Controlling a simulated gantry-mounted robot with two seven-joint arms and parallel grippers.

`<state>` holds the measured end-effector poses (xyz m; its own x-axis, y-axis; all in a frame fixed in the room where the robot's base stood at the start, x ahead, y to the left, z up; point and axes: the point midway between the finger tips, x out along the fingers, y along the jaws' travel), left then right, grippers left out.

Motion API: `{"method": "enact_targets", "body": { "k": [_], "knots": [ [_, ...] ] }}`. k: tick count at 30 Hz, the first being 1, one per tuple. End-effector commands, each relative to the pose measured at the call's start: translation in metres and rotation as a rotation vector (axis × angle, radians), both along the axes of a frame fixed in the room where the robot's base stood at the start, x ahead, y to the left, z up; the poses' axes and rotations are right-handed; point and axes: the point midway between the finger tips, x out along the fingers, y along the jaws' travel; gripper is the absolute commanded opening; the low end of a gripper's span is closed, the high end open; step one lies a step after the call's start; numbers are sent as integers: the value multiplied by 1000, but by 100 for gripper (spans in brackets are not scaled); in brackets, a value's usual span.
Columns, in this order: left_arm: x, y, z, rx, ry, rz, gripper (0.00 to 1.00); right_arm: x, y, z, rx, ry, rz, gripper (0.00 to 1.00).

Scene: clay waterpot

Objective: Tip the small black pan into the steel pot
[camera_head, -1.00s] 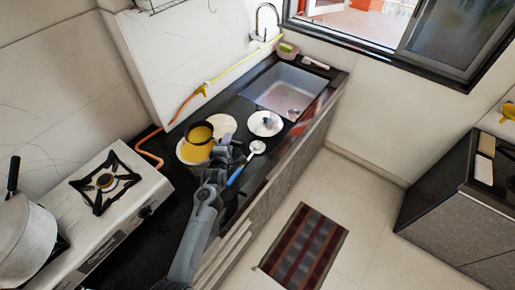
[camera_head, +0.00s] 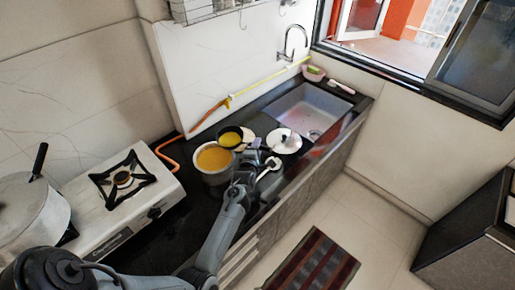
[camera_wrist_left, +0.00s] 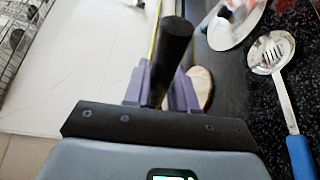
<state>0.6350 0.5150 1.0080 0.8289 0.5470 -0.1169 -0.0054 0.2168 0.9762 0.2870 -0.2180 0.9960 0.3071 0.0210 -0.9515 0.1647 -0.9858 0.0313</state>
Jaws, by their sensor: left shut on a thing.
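The small black pan (camera_head: 241,130) holds something yellow and is above the counter, just right of and behind the steel pot's rim. The steel pot (camera_head: 214,178) stands on the black counter and also shows yellow contents. My left gripper (camera_head: 250,160) is shut on the pan's handle, right of the pot. In the left wrist view the black handle (camera_wrist_left: 174,50) rises between my purple fingers (camera_wrist_left: 160,92); the pan's bowl is hidden there. I cannot tell whether pan and pot touch. My right gripper is not in view.
A lid (camera_head: 284,140) lies right of the pan, before the sink (camera_head: 307,108). A slotted spoon with a blue handle (camera_wrist_left: 300,157) lies near my gripper. A gas stove (camera_head: 110,205) with a large pot (camera_head: 32,212) stands left.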

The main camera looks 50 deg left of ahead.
Motion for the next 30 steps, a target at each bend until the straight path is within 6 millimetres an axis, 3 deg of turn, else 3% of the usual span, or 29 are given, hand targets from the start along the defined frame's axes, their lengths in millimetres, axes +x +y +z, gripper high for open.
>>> {"method": "enact_targets", "body": {
  "k": [17, 30],
  "knots": [
    [-1, 1, -14, -20, -112, 0, 0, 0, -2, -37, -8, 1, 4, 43],
    [-1, 1, -10, -20, -110, 0, 0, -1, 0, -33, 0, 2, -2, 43]
  ]
}}
